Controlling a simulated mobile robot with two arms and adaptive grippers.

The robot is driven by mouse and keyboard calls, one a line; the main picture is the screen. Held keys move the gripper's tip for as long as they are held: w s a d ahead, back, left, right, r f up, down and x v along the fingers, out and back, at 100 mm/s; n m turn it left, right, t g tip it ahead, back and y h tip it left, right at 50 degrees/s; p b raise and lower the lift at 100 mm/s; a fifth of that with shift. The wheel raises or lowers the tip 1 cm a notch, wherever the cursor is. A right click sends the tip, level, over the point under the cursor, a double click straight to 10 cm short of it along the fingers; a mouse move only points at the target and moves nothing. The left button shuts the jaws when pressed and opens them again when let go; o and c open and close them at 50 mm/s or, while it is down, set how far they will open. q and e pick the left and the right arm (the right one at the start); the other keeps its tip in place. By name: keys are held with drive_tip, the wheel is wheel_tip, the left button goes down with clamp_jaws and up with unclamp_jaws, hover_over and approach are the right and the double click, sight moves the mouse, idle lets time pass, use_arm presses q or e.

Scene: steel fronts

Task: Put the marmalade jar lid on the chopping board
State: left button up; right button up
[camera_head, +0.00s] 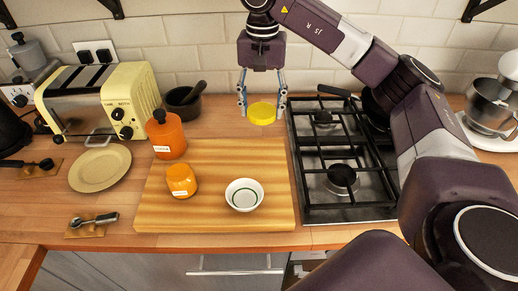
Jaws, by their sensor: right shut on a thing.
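The yellow round lid (262,114) is between the fingertips of my right gripper (262,106), which is shut on it and points down. In the picture the lid lies behind the back edge of the chopping board, left of the hob; I cannot tell whether it touches the worktop. The wooden chopping board (215,219) lies at the front of the worktop. A small orange marmalade jar (181,181) with a white label stands on its left part. My left gripper is not in view.
A plate (100,168) and cream toaster (100,103) are left. The board's back right is clear.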

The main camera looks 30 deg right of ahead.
drive_tip(key=p, duration=0.2)
hover_over(262, 153)
wheel_tip(262, 153, down, 9)
drive_tip(key=shift+r, duration=0.15)
drive_tip(key=shift+f, duration=0.3)
wheel_tip(262, 153, down, 4)
drive_tip(key=shift+r, duration=0.25)
drive_tip(key=shift+f, duration=0.35)
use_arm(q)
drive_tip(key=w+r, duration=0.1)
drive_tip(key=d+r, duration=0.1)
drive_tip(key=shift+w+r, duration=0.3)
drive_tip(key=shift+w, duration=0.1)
use_arm(e)
drive_tip(key=shift+a, duration=0.1)
drive_tip(key=shift+f, duration=0.1)
drive_tip(key=o, duration=1.4)
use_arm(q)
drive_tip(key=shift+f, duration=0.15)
